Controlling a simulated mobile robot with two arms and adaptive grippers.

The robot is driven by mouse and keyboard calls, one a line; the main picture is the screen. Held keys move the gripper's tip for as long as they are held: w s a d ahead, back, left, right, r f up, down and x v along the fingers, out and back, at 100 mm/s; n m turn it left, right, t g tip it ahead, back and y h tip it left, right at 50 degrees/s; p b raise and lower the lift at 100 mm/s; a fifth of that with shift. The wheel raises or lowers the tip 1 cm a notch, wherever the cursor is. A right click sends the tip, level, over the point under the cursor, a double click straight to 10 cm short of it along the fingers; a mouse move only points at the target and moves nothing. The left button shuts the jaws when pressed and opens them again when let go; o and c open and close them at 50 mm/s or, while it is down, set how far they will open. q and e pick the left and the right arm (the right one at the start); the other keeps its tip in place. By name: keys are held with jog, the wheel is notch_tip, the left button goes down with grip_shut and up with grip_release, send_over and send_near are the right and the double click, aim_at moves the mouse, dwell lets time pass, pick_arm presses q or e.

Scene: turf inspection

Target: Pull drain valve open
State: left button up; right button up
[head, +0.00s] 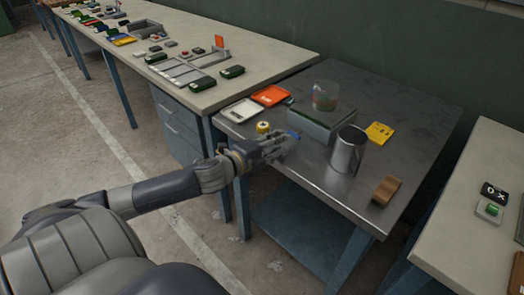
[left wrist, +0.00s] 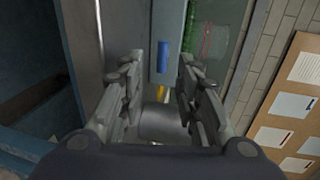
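A small blue handle (head: 293,135), likely the drain valve, sits low at the near side of a grey box (head: 316,131) on the metal table. In the left wrist view the blue handle (left wrist: 162,58) lies beyond the fingertips. My left gripper (head: 283,146) reaches in from the left and is close to the handle. In the left wrist view its fingers (left wrist: 158,75) are spread, with nothing held between them. Whether a finger touches the handle is unclear. A clear beaker (head: 325,95) with brown and green contents stands on the box. My right gripper is not in view.
A metal pitcher (head: 347,150) stands just right of the box. A wooden block (head: 386,190), yellow card (head: 380,133), white scale (head: 243,110), orange-red tray (head: 271,96) and yellow roll (head: 263,127) are around it.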

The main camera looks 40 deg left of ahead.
pick_arm(q)
jog(key=v, duration=0.6)
jog(key=shift+s, duration=0.2)
jog(key=shift+r, duration=0.1)
dwell(0.4)
jog(key=s+a+f+n+g+y, duration=0.25)
jog(key=a+f, duration=0.25)
jog(key=f, duration=0.4)
jog(key=s+a+f+n+g+y, duration=0.15)
jog(key=a+f+n, duration=0.3)
jog(key=f, duration=0.55)
jog(key=s+f+n+g+p, duration=0.1)
jog(key=s+f+n+g, duration=0.1)
jog(key=s+f, duration=0.45)
jog(key=s+f+n+g, duration=0.1)
jog(key=s+f+n, duration=0.15)
jog(key=f, duration=0.75)
jog(key=s+d+f+n+g, duration=0.2)
jog(key=s+d+f+g, duration=0.35)
jog(key=s+f, duration=0.75)
jog(key=s+d+f+n+g+h, duration=0.1)
jog(key=s+d+f, duration=0.4)
jog(key=s+d, duration=0.2)
jog(key=s+d+f+n+g+h+p, duration=0.1)
jog(key=s+d+f+n, duration=0.1)
jog(key=s+d+f, duration=0.3)
jog(key=s+d, duration=0.3)
jog(key=d, duration=0.3)
jog(key=shift+d+h, duration=0.4)
